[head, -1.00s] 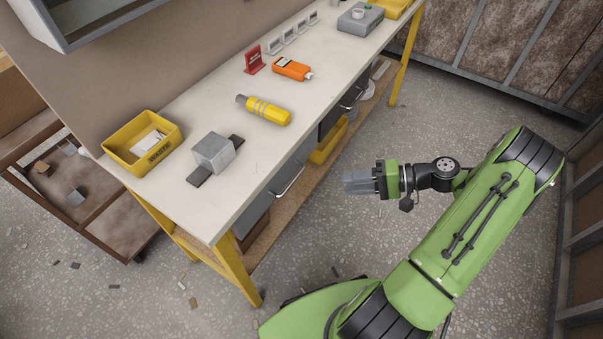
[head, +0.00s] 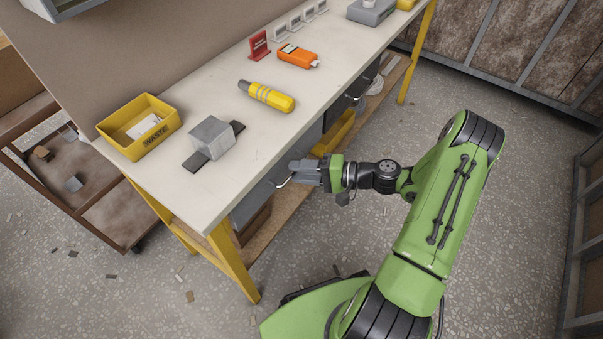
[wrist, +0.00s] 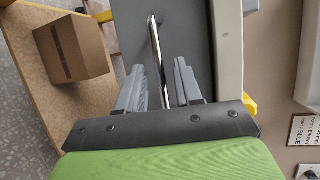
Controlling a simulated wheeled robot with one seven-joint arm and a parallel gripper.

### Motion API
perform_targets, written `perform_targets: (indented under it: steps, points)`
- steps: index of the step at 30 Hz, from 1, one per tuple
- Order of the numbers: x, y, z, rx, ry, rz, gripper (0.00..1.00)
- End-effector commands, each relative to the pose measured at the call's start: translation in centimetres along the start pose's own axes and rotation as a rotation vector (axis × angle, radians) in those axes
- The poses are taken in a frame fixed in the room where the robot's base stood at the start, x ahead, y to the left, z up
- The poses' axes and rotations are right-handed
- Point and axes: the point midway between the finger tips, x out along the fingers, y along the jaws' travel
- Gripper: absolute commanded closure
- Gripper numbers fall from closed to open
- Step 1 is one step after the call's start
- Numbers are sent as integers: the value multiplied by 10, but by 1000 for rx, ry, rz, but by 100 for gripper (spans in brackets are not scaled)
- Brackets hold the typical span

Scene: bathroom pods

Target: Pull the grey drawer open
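The grey drawer (head: 257,200) sits under the near end of the workbench and looks closed. Its metal bar handle (head: 286,181) sticks out from the front. My gripper (head: 300,172) is at this handle, just outside the bench edge. In the wrist view the grey drawer front (wrist: 190,30) fills the upper middle, and the bright handle (wrist: 154,40) runs between my two fingers (wrist: 160,82). The fingers are apart, one on each side of the handle. I cannot tell whether either finger touches it.
A darker drawer with its own handle (head: 354,98) is farther along the bench. A yellow bin (head: 335,135) and a cardboard box (wrist: 75,48) are on the lower shelf. A yellow bench leg (head: 236,265) stands nearby. Floor on the right is clear.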

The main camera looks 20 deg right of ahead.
Motion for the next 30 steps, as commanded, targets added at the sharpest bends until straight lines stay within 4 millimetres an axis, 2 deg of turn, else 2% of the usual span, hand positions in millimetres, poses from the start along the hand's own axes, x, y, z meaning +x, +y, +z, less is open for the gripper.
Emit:
perform_targets:
  steps: [7, 14, 15, 30]
  points:
    - [2, -1, 0, 0, 1, 0, 65]
    - [2, -1, 0, 0, 1, 0, 99]
    - [2, -1, 0, 0, 1, 0, 100]
    - [2, 0, 0, 0, 0, 0, 100]
